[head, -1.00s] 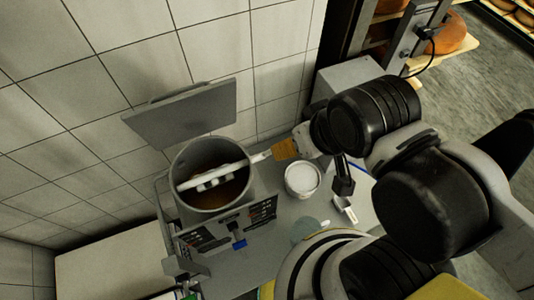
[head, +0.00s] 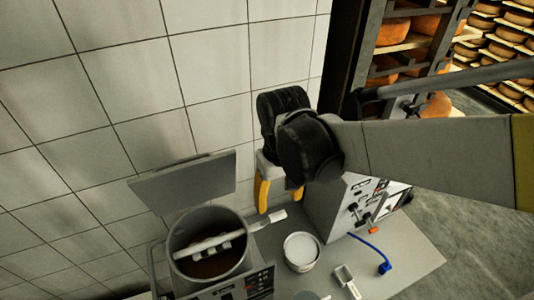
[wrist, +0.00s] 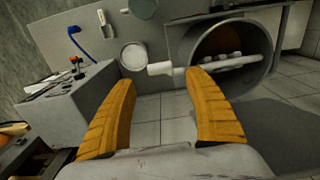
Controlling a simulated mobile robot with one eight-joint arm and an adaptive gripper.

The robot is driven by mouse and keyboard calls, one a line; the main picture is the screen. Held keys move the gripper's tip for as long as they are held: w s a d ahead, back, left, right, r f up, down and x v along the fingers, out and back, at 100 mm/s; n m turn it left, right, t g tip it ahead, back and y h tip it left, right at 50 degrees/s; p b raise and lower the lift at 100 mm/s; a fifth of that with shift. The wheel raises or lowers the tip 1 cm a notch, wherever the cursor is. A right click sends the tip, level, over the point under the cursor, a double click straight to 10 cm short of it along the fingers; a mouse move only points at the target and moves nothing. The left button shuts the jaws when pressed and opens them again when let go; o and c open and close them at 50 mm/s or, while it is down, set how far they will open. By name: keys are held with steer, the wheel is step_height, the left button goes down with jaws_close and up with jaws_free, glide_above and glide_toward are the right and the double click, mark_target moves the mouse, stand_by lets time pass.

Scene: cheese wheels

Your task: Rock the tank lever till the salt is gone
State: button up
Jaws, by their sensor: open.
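The tank (head: 240,272) is a round grey metal vessel on the counter at the lower left in the head view, with brown liquid inside. It also shows in the wrist view (wrist: 257,88), at the upper right. A pale lever (head: 212,241) lies across its mouth, its white handle (head: 272,218) sticking out to the right. White lumps show along the bar; I cannot tell whether they are salt. The handle (wrist: 160,69) also shows in the wrist view, just beyond the fingertips. My gripper (head: 278,200) is open and empty, its yellow fingers (wrist: 160,80) apart from the handle.
A white tub (head: 301,250) with pale contents stands right of the tank, with a small scoop (head: 345,278) near it. A grey control box (head: 350,200) with knobs and a blue hose (head: 372,250) is further right. A raised grey lid (head: 185,180) stands behind the tank, before the tiled wall.

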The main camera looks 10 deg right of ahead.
mark_target(277, 214)
step_height(277, 214, down, 7)
steer(key=shift+r+b, duration=0.1)
steer(key=shift+b, duration=0.4)
steer(key=shift+c, duration=0.5)
jaws_close()
